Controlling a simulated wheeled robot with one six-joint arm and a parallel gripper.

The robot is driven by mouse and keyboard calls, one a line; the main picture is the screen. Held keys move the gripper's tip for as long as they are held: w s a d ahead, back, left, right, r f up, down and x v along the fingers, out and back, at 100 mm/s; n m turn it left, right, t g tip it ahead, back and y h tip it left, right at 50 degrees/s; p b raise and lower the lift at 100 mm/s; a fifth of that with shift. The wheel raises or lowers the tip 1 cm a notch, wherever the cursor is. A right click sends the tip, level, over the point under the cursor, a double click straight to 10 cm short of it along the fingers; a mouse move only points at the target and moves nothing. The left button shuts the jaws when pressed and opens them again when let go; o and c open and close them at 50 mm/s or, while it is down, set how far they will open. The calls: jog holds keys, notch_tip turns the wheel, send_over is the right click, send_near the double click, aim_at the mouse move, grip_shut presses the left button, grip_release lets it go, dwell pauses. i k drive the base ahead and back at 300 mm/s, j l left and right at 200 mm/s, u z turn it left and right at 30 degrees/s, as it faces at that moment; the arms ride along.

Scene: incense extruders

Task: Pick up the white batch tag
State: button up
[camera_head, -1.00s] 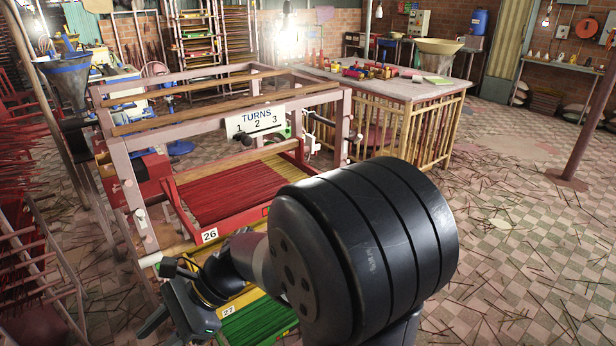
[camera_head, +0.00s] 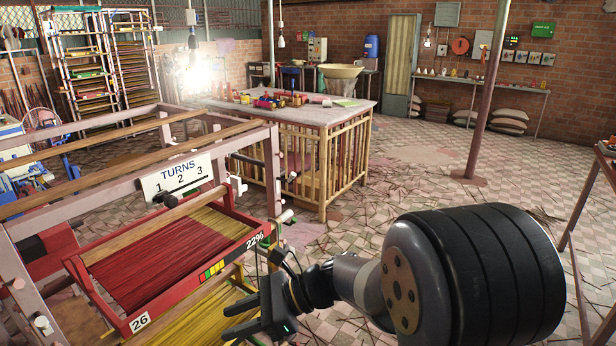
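I cannot make out a separate white batch tag for certain. A small white plate marked 26 (camera_head: 139,322) is on the front corner of the red tray (camera_head: 105,308) of red and yellow sticks at lower left. A white TURNS board (camera_head: 178,176) with 1, 2, 3 hangs on the frame above the tray. Small items on the far worktable (camera_head: 352,115) are too small to tell apart. My gripper (camera_head: 236,320) is at the bottom centre, to the right of the tray, its fingers pointing left. They look apart, with nothing seen between them.
The tray's wooden frame (camera_head: 75,165) fills the left. Coloured bundles (camera_head: 280,101) and a green pad (camera_head: 345,103) lie on the worktable. A post (camera_head: 487,100) stands at the right, with a wall shelf (camera_head: 485,81) behind. The tiled floor between is open, strewn with sticks.

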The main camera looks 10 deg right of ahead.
aim_at(236, 182)
jog(key=i+l+z, duration=0.25)
jog(key=z, duration=0.2)
jog(key=i+l+z, duration=0.15)
jog(key=i+z, duration=0.55)
jog(key=z, duration=0.2)
jog(key=i+u, duration=0.2)
jog(key=i, duration=0.25)
jog(key=i+l+u, duration=0.2)
jog(key=i, duration=0.2)
jog(key=i+l+u, duration=0.15)
jog(key=i, duration=0.3)
jog(key=i+j+u, duration=0.15)
jog(key=u, duration=0.3)
jog(key=i+u, duration=0.3)
jog(key=u, duration=0.15)
jog(key=i+u, duration=0.25)
jog(key=u, duration=0.2)
jog(key=i+u, duration=0.25)
jog(key=u, duration=0.25)
jog(key=i+l+u, duration=0.1)
jog(key=i+u, duration=0.2)
jog(key=u, duration=0.2)
